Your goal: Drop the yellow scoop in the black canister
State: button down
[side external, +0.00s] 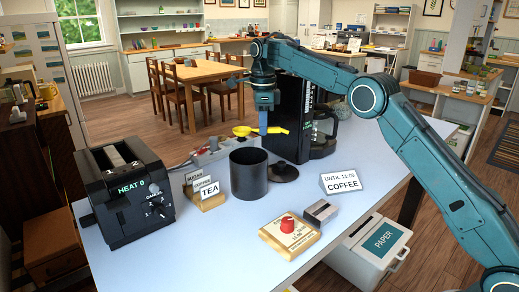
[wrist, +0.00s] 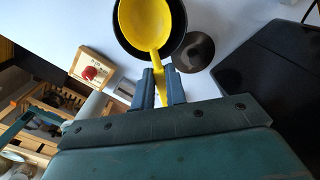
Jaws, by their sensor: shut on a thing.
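The yellow scoop (side external: 243,130) is held above the table in the side view. In the wrist view the scoop (wrist: 147,22) points away from me, its handle between my fingers. My gripper (side external: 264,130) is shut on the handle; its two fingers show in the wrist view (wrist: 159,88). The black canister (side external: 248,178) stands upright and open on the table, below the scoop. In the wrist view the canister's dark rim (wrist: 182,40) shows around and behind the scoop bowl. The inside of the canister is mostly hidden there.
A dark round lid (side external: 285,172) lies right of the canister, with a black coffee maker (side external: 292,120) behind it. A toaster (side external: 125,190) and TEA sign (side external: 209,190) stand left. A COFFEE sign (side external: 341,182) and wooden block with red knob (side external: 290,236) are in front.

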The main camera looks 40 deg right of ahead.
jog(key=shift+w+a+f+m, duration=0.15)
jog(key=shift+w+a+m, duration=0.15)
jog(key=shift+m, duration=0.2)
jog(key=shift+f, duration=0.15)
jog(key=shift+f, duration=2.85)
jog(key=c, duration=1.3)
grip_release()
jog(key=shift+c, duration=0.2)
jog(key=shift+r, duration=0.1)
